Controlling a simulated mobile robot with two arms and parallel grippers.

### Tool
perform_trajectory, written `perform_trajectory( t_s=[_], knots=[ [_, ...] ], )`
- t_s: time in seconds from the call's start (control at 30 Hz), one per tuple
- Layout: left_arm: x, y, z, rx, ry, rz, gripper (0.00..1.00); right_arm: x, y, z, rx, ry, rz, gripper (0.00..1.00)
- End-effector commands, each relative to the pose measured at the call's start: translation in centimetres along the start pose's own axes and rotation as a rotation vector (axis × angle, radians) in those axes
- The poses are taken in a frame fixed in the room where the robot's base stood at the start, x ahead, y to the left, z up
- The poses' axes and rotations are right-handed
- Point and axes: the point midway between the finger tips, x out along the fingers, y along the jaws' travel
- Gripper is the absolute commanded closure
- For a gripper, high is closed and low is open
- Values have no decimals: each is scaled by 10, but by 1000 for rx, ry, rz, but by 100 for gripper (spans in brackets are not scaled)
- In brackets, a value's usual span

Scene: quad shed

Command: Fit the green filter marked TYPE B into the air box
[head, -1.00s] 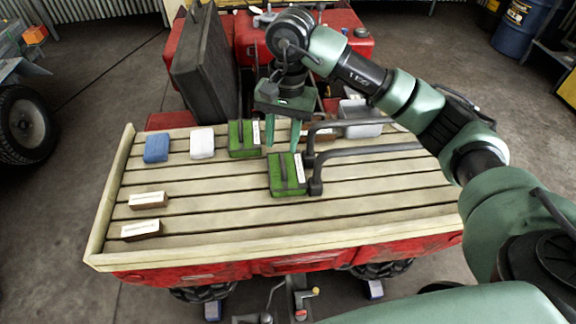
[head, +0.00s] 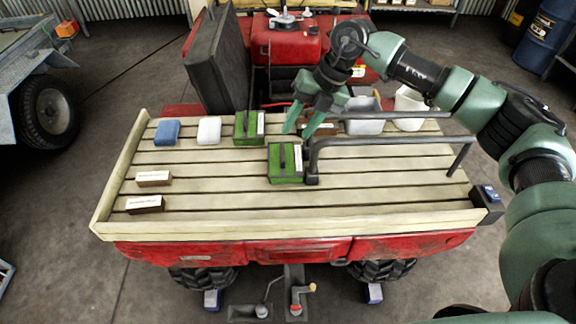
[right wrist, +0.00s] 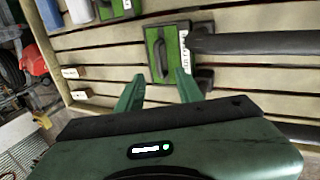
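Two green filters with dark handles and white label strips lie on the slatted wooden rack. One filter (head: 249,128) is farther back; the other filter (head: 286,163) is nearer, beside a grey rail. The label print is too small to read. My right gripper (head: 304,131) is open and empty, just behind and above the nearer filter. In the right wrist view, a green filter (right wrist: 158,66) shows beyond the open fingertips, apart from them. The air box cannot be told for sure; a dark opening (head: 284,79) shows in the red quad behind the rack. My left gripper is out of view.
A blue block (head: 166,131) and a white block (head: 209,130) lie at the back left of the rack. Two small labelled boxes (head: 145,204) lie at the left. Grey rails (head: 390,143) stand at the right. A black seat (head: 219,65) stands tilted up behind.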

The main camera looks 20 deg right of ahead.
Motion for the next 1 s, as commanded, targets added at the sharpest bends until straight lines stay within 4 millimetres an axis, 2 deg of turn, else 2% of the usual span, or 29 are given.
perform_trajectory(
  t_s=[0.37, 0.5, 0.6, 0.9, 0.93, 1.0],
  knots=[
    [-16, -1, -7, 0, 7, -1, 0, 34, 2, 2, 36, 1, -2, 64],
    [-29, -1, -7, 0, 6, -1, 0, 56, 4, 3, 34, 2, -3, 64],
    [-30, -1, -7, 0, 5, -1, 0, 70, 3, 4, 34, 0, -2, 64],
    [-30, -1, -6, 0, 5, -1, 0, 78, 2, 4, 32, -2, -2, 64],
    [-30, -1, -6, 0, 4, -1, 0, 78, 2, 4, 32, -2, -2, 66],
    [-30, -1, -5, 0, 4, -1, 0, 78, 2, 4, 32, -2, -2, 86]
  ],
)
